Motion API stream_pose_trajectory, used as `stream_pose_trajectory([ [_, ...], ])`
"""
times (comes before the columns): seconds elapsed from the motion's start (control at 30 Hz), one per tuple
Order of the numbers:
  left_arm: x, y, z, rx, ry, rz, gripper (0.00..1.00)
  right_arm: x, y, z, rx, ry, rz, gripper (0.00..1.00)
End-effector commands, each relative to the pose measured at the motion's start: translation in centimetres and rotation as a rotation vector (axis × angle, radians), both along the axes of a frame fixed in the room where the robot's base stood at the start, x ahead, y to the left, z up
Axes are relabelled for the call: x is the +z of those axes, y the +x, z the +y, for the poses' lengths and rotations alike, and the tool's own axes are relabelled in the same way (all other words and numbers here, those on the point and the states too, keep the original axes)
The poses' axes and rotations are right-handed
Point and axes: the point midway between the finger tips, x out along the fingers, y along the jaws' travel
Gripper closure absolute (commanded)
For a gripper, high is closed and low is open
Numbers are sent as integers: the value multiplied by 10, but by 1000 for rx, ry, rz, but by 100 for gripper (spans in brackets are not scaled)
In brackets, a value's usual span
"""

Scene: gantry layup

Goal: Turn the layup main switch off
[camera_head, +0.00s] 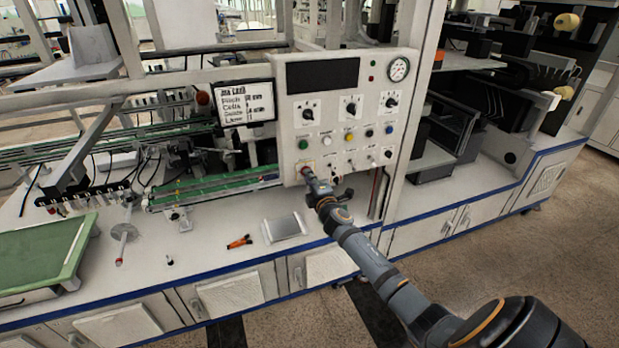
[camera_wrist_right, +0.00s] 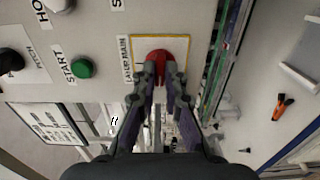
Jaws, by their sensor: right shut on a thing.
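The layup main switch is a red knob (camera_wrist_right: 158,62) on a yellow-bordered white plate, with a "LAYUP MAIN" label beside it in the right wrist view. It sits at the lower left of the control panel (camera_head: 340,75). My right gripper (camera_wrist_right: 160,72) is shut on the red knob, one finger on each side. In the head view my right gripper (camera_head: 308,172) reaches the panel's lower left corner and hides most of the knob. The knob's exact turn position cannot be told. My left gripper is not in view.
A green START button (camera_wrist_right: 82,67) is close to the switch. Dark selector knobs, coloured buttons and a gauge (camera_head: 398,69) fill the panel. A small screen (camera_head: 243,103) stands left of it. Orange pliers (camera_head: 239,242) and a grey plate (camera_head: 284,228) lie on the bench below.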

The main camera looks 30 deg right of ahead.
Motion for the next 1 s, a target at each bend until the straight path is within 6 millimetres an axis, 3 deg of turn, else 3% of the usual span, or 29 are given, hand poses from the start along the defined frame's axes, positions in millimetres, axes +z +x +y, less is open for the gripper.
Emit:
stream_pose_trajectory([
  [0.6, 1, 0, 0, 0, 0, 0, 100, -3, -1, 0, 0, -34, 12, 100],
  [0.63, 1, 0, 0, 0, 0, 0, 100, -3, -1, 0, 0, -34, 12, 86],
  [0.77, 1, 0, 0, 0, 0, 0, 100, -2, 0, 0, 0, -33, 11, 68],
  [1.0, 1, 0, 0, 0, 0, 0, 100, -1, 0, 0, 0, -34, 9, 67],
])
